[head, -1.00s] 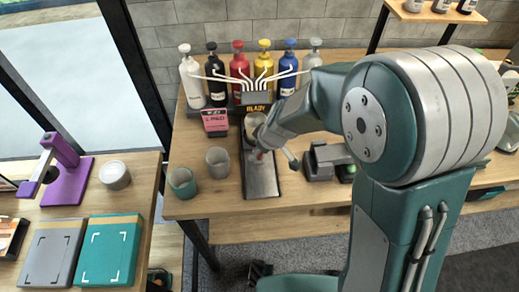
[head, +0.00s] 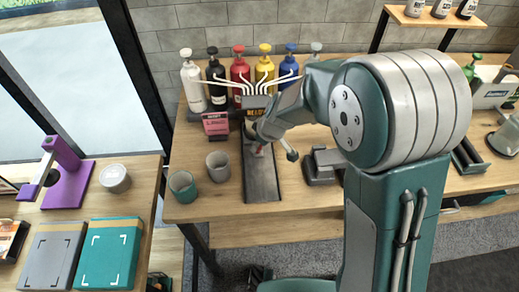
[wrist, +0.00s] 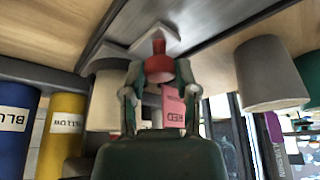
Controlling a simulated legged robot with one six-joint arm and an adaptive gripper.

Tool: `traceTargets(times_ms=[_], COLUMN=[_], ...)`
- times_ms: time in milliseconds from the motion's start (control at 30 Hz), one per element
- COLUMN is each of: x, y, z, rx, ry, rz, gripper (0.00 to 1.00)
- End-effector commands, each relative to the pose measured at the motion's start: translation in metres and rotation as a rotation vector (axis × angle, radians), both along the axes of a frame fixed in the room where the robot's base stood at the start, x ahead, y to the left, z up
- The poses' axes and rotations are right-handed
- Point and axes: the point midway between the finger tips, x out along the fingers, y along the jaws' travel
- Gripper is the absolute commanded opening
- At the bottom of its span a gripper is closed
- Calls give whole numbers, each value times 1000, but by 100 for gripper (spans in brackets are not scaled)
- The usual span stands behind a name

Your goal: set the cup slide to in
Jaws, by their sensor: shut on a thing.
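The cup slide is a dark track (head: 263,184) running from the front of the table back under the paint dispenser (head: 258,101). Its red knob (wrist: 158,66) shows between my fingers in the wrist view. My gripper (head: 261,149) is shut on this knob, toward the back part of the track. A pale cup (wrist: 104,100) is beside the knob in the wrist view; in the head view it is mostly hidden by my arm, close to the dispenser. Whether the slide touches its back end is hidden.
Two loose cups, grey (head: 218,166) and teal (head: 183,186), stand left of the track. A pink card (head: 215,124) stands behind them. Several pump bottles line the back. A dark block (head: 320,168) is right of the track.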

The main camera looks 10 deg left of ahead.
Motion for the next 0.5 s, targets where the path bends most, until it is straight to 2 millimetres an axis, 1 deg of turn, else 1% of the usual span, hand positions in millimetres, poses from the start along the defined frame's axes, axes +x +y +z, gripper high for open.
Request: traceTargets(times_ms=[33,267,300,333,367,500], x=[3,4,4,4,4,4], y=[0,0,0,0,0,0], z=[-2,-1,-1,-1,-1,0], rx=[-1,-1,-1,-1,-1,-1], ry=[-2,-6,-7,-7,-7,-7], rz=[-3,-5,-5,-5,-5,-4], gripper=[0,0,48,61,72,72])
